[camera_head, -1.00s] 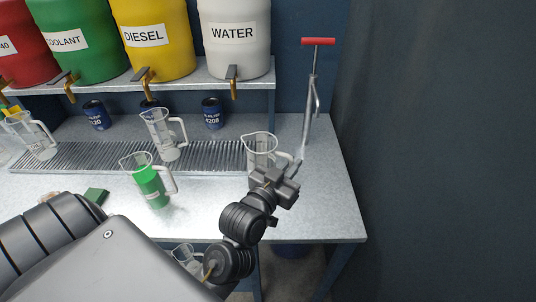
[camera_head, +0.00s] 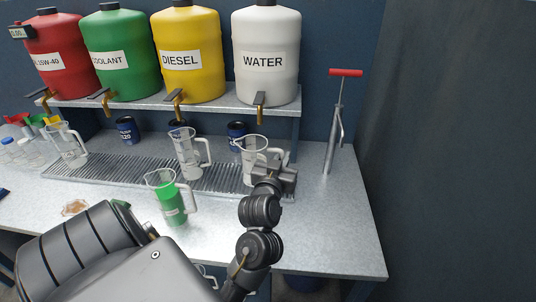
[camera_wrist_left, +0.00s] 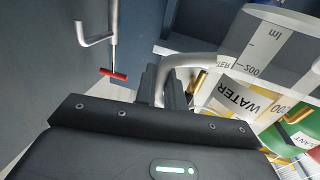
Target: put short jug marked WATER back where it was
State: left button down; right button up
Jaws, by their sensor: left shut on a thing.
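The clear short jug (camera_head: 252,152) is at the right end of the drip grille, in front of and below the white WATER barrel's tap. My left gripper (camera_head: 277,168) is shut on its handle, at the jug's right side. In the left wrist view the jug (camera_wrist_left: 275,45) shows close up with scale marks and part of a label ending in "TER". Its white handle (camera_wrist_left: 185,62) runs to the gripper's fingers (camera_wrist_left: 165,88). The jug looks empty and about upright. I cannot tell whether its base touches the grille. My right gripper is not in view.
Another clear jug (camera_head: 188,150) stands on the grille to the left, and a jug of green liquid (camera_head: 172,198) stands in front of it. A red-handled pump (camera_head: 335,125) stands at the right. A blue can (camera_head: 237,135) is behind the held jug. The counter's right front is clear.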

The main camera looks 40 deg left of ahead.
pick_arm(q)
jog(key=w+a+f+p, duration=0.1)
jog(key=w+a+f, duration=0.7)
jog(key=w+f, duration=0.1)
jog(key=shift+w+f, duration=0.15)
jog(key=shift+w, duration=0.55)
notch_tip(320, 180, down, 3)
jog(key=shift+w+r+p, duration=0.1)
jog(key=shift+p, duration=0.75)
jog(key=shift+f, duration=0.3)
